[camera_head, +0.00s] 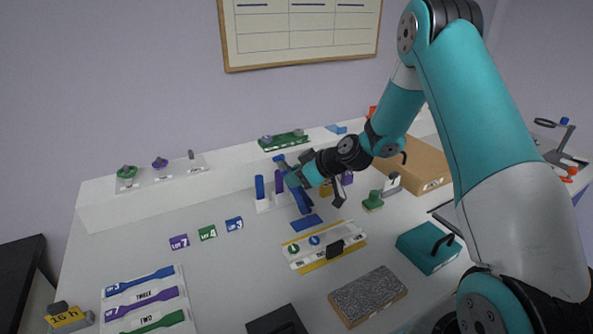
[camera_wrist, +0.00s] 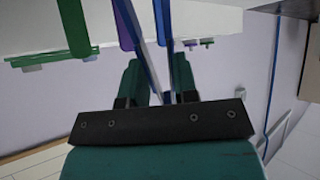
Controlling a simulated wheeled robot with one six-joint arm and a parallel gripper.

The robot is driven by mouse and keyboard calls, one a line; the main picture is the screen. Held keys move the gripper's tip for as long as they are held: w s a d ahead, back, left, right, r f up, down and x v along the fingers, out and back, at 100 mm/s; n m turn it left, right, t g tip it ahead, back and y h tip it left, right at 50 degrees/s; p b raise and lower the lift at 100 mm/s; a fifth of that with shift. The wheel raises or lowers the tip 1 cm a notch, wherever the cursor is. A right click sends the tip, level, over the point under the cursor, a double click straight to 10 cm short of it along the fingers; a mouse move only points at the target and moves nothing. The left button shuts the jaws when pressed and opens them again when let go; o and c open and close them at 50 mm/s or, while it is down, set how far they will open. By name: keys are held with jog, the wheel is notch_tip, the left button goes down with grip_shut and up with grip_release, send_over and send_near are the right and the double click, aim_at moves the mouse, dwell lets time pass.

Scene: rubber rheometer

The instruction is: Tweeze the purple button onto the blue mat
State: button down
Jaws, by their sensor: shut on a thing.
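My gripper (camera_head: 300,183) is in the middle of the bench, shut on a long blue piece that looks like tweezers (camera_head: 303,202). The blue piece (camera_wrist: 181,76) shows between the teal fingers in the wrist view. Its lower end is just above or over a flat blue mat (camera_head: 306,222); I cannot tell whether they touch. A small purple piece (camera_head: 160,162), possibly the purple button, is on the shelf at the back left, away from my gripper. I cannot see whether the tips of the blue piece hold anything.
A white rack holds an upright blue stick (camera_head: 260,187) and a purple stick (camera_head: 279,183) left of my gripper. A white tray (camera_head: 326,247) with ring marks lies in front. A teal box (camera_head: 428,247) and a grey textured block (camera_head: 367,296) are at right.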

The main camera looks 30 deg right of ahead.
jog(key=shift+f+b, duration=0.3)
jog(key=shift+f, duration=0.65)
jog(key=c, duration=1.3)
grip_release()
jog(key=shift+c, duration=0.2)
notch_tip(320, 180, up, 10)
jog(key=p, duration=0.5)
